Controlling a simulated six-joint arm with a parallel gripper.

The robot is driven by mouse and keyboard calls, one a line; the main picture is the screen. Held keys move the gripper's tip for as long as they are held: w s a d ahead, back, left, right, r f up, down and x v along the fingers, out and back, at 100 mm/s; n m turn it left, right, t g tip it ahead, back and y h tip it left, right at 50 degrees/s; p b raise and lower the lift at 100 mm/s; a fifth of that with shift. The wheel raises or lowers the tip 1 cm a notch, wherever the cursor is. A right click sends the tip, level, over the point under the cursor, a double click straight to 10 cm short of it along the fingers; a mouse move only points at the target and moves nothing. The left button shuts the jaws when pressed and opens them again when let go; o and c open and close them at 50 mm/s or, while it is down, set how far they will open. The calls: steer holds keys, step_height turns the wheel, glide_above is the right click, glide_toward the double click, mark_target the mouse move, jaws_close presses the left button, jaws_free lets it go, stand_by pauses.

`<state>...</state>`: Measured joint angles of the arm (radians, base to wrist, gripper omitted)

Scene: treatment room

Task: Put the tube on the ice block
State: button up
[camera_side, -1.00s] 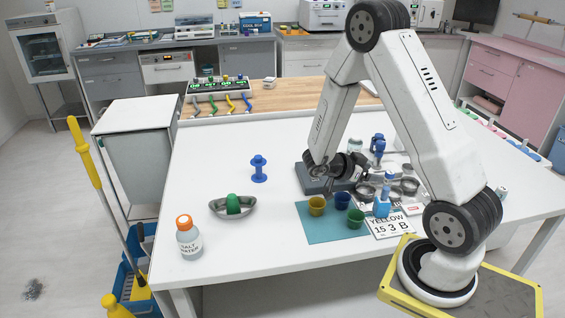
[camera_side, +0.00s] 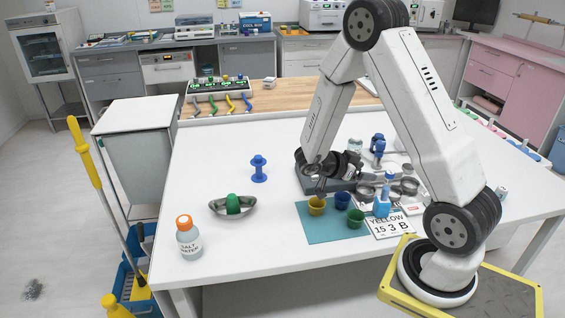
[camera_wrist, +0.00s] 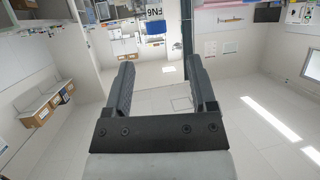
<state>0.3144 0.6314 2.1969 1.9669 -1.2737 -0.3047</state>
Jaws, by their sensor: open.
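My gripper (camera_wrist: 160,62) is open and empty in the wrist view, with its two dark fingers spread apart. In the side view my gripper (camera_side: 321,185) is small and partly hidden at the end of my arm, close to the yellow cup. I cannot tell for sure whether these are the ice block and the tube. Neither shows in the wrist view, which faces the room's wall and floor.
A yellow cup (camera_side: 316,206), a blue cup (camera_side: 342,201) and a green cup (camera_side: 355,218) stand on a teal mat (camera_side: 325,233). A metal dish (camera_side: 219,209) holds a green piece. A blue spool (camera_side: 259,169) and a salt-water bottle (camera_side: 189,242) stand left.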

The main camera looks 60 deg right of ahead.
steer(key=w+a+n+t, duration=0.2)
steer(key=w+n+t, duration=0.4)
steer(key=w+t, duration=0.45)
steer(key=w+a+r+n+t+y, duration=0.2)
steer(key=w+a+n+t+y, duration=0.3)
steer(key=a, duration=0.4)
steer(key=s+a+n+g+y, duration=0.1)
steer(key=s+a+n+y, duration=0.1)
steer(key=a+n+y, duration=0.5)
steer(key=s+a+n+g+h, duration=0.1)
steer(key=s+a+n+g, duration=0.3)
steer(key=s+a+n, duration=0.2)
steer(key=shift+s+n, duration=0.5)
steer(key=shift+s, duration=0.9)
